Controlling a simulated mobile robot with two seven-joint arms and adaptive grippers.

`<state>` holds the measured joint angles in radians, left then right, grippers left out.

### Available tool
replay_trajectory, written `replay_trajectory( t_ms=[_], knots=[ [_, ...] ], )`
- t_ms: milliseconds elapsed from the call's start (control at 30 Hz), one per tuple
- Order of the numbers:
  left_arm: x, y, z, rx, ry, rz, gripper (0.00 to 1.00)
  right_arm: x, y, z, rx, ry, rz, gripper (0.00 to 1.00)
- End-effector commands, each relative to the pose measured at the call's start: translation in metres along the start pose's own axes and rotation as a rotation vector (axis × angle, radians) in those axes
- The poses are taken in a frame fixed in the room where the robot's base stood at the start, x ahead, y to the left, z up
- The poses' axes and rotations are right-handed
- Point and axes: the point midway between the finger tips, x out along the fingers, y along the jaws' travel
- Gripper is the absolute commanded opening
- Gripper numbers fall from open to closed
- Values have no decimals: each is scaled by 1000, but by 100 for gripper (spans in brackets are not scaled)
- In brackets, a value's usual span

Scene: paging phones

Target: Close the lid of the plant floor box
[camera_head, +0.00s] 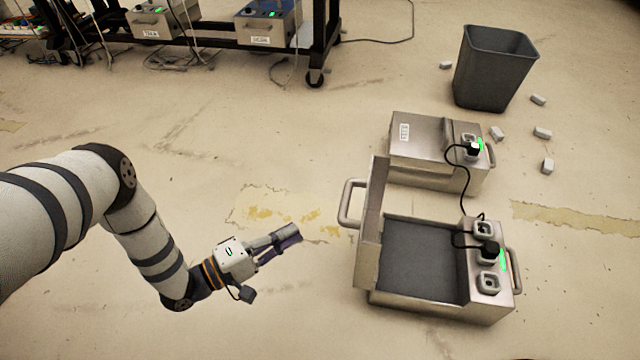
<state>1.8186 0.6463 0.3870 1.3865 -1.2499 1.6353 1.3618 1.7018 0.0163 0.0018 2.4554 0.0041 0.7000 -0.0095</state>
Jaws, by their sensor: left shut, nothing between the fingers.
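The nearer metal box (432,308) stands on the floor at the lower right, open, with a dark grey inside. Its lid (371,225) stands raised along the box's left side, with a handle (349,203) sticking out to the left. The right part of the box holds sockets, a black plug (489,250) and a green light. I cannot read a label naming it. My left gripper (296,236) is shut and empty, left of the raised lid and apart from it. My right gripper is not in view.
A second metal box (425,150), closed, stands just behind, joined by a black cable (466,185). A grey bin (494,68) and several small pale blocks (543,133) are at the back right. A wheeled rack (318,45) stands at the back. Floor left of the boxes is clear.

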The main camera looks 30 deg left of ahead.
Motion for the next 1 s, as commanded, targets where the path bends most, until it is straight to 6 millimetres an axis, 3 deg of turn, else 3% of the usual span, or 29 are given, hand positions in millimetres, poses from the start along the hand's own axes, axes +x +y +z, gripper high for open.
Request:
replay_trajectory(
  t_ms=[400, 633, 1000],
  knots=[
    [90, -1, 1, 2, 0, -1, 0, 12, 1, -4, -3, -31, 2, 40],
    [111, 0, 25, 0, 1, -3, 0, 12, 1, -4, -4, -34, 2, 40],
    [115, 1, 29, 2, 1, -3, 0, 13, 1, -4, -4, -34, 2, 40]
  ],
)
